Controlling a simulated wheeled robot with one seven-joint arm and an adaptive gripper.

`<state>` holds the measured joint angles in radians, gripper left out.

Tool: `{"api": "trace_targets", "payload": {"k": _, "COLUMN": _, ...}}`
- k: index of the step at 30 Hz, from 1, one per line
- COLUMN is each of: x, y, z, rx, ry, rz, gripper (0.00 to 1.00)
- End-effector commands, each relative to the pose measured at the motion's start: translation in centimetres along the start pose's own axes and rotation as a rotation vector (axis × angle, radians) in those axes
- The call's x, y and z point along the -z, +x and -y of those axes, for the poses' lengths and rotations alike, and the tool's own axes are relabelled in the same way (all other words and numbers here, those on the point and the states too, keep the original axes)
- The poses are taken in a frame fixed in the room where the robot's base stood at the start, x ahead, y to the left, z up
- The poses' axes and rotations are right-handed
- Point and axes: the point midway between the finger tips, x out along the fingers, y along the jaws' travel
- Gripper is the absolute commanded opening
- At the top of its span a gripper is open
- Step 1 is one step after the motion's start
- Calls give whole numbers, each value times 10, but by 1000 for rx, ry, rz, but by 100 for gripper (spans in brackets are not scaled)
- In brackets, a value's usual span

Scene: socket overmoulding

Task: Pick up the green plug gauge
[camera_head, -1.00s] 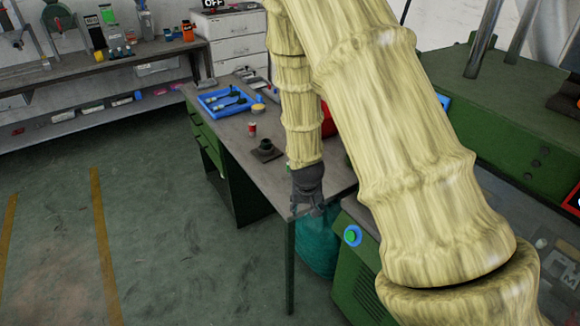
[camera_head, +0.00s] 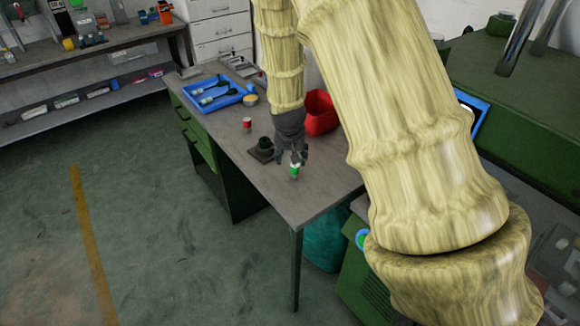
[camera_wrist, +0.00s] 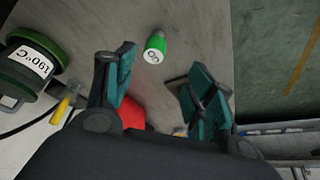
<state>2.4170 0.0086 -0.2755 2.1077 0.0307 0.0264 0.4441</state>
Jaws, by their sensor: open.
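The green plug gauge (camera_head: 294,171) stands on the grey table, with a green body and a white end. In the wrist view the green plug gauge (camera_wrist: 155,46) shows its white end marked "GO", beyond the fingertips and between their lines. My gripper (camera_head: 293,160) hangs over the table, pointing down, just above the gauge. In the wrist view my gripper (camera_wrist: 160,75) has its two teal-padded fingers spread wide with nothing between them. Whether a finger touches the gauge cannot be told.
A red gauge (camera_head: 247,124) and a dark fixture (camera_head: 263,149) stand left of my gripper. A red bin (camera_head: 321,113) is behind it to the right. A blue tray (camera_head: 236,100) with tools lies farther back. The table's front (camera_head: 300,205) is clear.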

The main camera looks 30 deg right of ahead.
Motion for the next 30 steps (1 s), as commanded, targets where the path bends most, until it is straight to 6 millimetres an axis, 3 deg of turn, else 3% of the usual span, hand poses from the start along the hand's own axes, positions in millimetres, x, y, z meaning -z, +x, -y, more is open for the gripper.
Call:
{"api": "trace_targets", "payload": {"k": 9, "x": 0, "y": 35, "z": -3, "rx": -2, "ry": 2, "rz": 2, "gripper": 55}}
{"api": "trace_targets", "payload": {"k": 20, "x": 0, "y": 50, "z": -1, "rx": 0, "ry": 0, "rz": 1, "gripper": 55}}
{"api": "trace_targets", "payload": {"k": 30, "x": -2, "y": 78, "z": -7, "rx": -1, "ry": 0, "rz": 3, "gripper": 55}}
